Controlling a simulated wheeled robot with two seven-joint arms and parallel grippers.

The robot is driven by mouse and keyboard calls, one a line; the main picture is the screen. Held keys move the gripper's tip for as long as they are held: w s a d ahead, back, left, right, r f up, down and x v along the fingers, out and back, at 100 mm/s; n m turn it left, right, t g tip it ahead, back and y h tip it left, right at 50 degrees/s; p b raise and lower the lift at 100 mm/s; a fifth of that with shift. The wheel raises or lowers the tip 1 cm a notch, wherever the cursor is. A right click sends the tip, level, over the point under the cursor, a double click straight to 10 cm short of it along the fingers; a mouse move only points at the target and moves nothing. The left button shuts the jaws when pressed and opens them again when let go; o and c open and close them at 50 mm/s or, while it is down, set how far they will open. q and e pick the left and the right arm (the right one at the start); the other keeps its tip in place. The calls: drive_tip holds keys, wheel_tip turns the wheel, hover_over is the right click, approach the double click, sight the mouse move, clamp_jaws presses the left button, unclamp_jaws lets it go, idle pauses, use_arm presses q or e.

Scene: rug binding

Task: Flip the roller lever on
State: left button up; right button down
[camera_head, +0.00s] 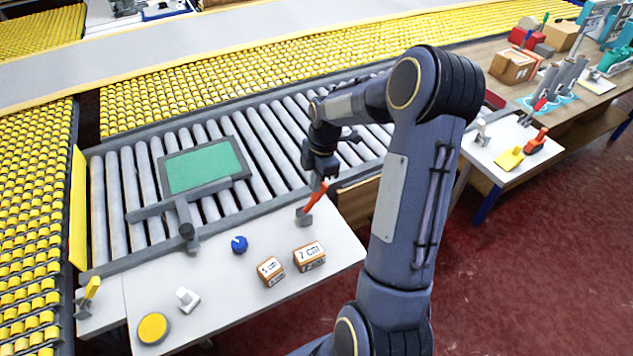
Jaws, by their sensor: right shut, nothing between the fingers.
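A red-handled lever (315,197) on a small grey base stands at the back right corner of the white table, beside the metal rollers. Its handle leans up and to the right. No label on it can be read, so I cannot be sure that it is the roller lever. My right gripper (322,181) points down right at the top of the red handle. It is shut with nothing between its fingers. I cannot tell whether it touches the handle. My left gripper is not in view.
The white table (225,306) also holds a blue knob (239,244), two labelled blocks (309,256), a white switch (187,299) and a yellow button (153,328). A green panel (200,167) in a grey frame lies over the rollers (262,130). A yellow-handled lever (92,287) stands at the left.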

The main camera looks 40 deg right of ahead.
wheel_tip(320, 180, up, 11)
drive_tip(key=shift+d+b, duration=0.2)
drive_tip(key=shift+b, duration=0.15)
drive_tip(key=shift+s+r, duration=0.1)
idle(0.4)
drive_tip(key=s+a+r+m+t, duration=0.2)
drive_tip(key=s+a+r+m, duration=0.15)
drive_tip(key=s+a, duration=0.2)
drive_tip(key=s+a+r+m+t, duration=0.1)
drive_tip(key=s+a+r+m, duration=0.1)
drive_tip(key=s+a+m, duration=0.4)
drive_tip(key=s+a+f+m+t+y, duration=0.2)
drive_tip(key=s+a+f+m, duration=0.1)
drive_tip(key=s+a+m, duration=0.4)
drive_tip(key=shift+s+a+f, duration=0.3)
drive_tip(key=shift+s+a, duration=0.35)
drive_tip(key=shift+a, duration=0.2)
